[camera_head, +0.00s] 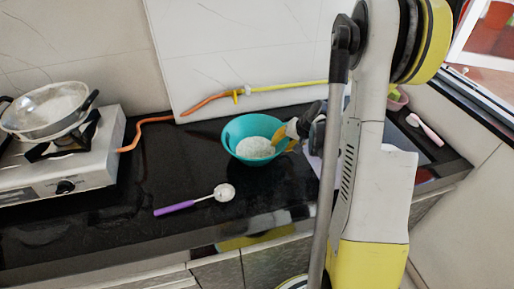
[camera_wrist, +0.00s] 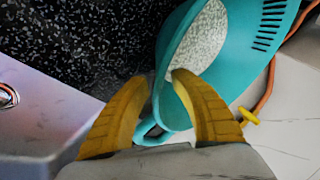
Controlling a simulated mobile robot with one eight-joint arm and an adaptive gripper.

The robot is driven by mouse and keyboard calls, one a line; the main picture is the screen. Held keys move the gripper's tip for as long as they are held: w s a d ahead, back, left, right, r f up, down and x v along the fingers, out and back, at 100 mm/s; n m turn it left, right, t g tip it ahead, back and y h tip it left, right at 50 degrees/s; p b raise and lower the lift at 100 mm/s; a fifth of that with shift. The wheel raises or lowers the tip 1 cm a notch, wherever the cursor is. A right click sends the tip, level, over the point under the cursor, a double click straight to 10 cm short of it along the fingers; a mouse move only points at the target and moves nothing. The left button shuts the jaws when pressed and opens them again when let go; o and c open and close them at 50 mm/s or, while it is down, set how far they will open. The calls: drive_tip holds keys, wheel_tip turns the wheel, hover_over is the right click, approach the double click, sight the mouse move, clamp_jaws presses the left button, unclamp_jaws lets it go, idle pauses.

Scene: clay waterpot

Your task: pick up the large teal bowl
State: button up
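The large teal bowl (camera_head: 234,136) stands on the black counter, holding white grainy contents (camera_head: 254,147). My gripper (camera_head: 286,134) is at the bowl's right side, with its yellow fingers at the rim. In the wrist view the bowl (camera_wrist: 240,70) fills the upper right. There my gripper's fingers (camera_wrist: 161,78) are close together on either side of the bowl's wall, the right fingertip over the inside. They look shut on the rim, though the exact contact is hard to see. A teal loop (camera_wrist: 146,134) shows between the fingers.
A purple-handled ladle (camera_head: 178,208) lies in front of the bowl. A pan (camera_head: 46,110) sits on the gas stove (camera_head: 92,167) at left. An orange hose (camera_head: 135,131) and a yellow tube (camera_head: 285,87) run behind. A pink-handled utensil (camera_head: 428,131) lies at right.

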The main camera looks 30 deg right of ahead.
sight(273, 149)
drive_tip(key=b+x, duration=0.1)
drive_tip(key=x, duration=0.2)
drive_tip(key=shift+w+a+f, duration=0.1)
drive_tip(key=shift+w+f, duration=0.15)
drive_tip(key=shift+r, duration=0.1)
clamp_jaws()
